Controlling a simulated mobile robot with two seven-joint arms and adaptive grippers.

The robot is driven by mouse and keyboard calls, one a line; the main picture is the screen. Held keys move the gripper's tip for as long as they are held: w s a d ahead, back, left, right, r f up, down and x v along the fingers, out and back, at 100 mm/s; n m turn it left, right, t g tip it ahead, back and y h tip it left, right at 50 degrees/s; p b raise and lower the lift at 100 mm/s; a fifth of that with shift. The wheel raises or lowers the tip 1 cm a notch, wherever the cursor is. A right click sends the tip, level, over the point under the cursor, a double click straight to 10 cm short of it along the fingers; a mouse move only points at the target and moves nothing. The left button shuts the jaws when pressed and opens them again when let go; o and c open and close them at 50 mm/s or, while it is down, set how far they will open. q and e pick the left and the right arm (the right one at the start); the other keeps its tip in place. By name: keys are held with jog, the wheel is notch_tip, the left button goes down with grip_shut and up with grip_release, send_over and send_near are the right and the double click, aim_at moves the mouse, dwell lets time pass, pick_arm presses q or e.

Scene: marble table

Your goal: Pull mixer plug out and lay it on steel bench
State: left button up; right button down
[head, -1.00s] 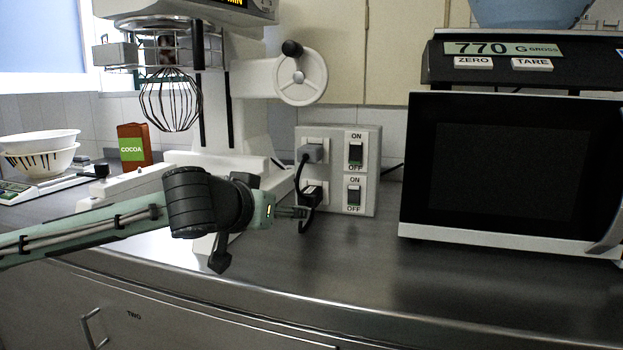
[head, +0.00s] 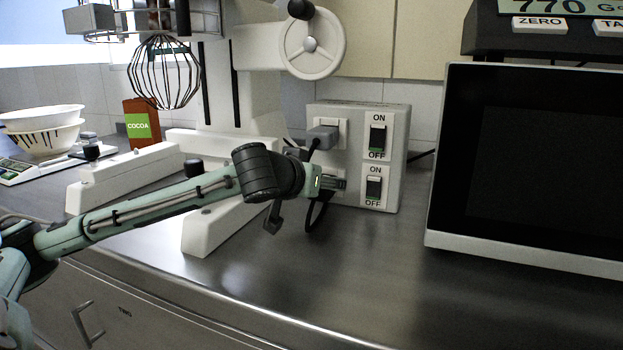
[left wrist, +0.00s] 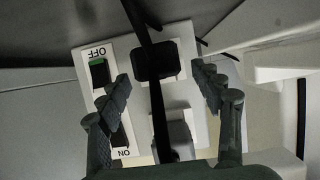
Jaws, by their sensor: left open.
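The mixer (head: 250,100) is a white stand with a wire whisk. Beside it is a grey outlet box (head: 350,112) with two sockets and two switches. A grey plug (head: 322,137) sits in the upper socket; it also shows in the left wrist view (left wrist: 178,128). A black plug (left wrist: 155,61) sits in the lower socket, mostly hidden by my gripper in the head view. My left gripper (head: 340,184) is open in front of the lower socket. In the left wrist view its fingers (left wrist: 165,85) stand either side of the black plug, apart from it. I cannot trace which cord runs to the mixer.
The steel bench (head: 330,285) is clear in front of the box. A black-fronted oven (head: 540,170) with a scale (head: 560,40) above stands at the right. A cocoa box (head: 140,123) and bowls (head: 42,130) are at the left. A black cord (left wrist: 158,115) crosses between my fingers.

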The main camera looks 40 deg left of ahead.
pick_arm(q)
jog(key=shift+w+a+f, duration=0.1)
jog(key=shift+w+f, duration=0.1)
jog(key=shift+w, duration=0.35)
jog(key=c, duration=1.4)
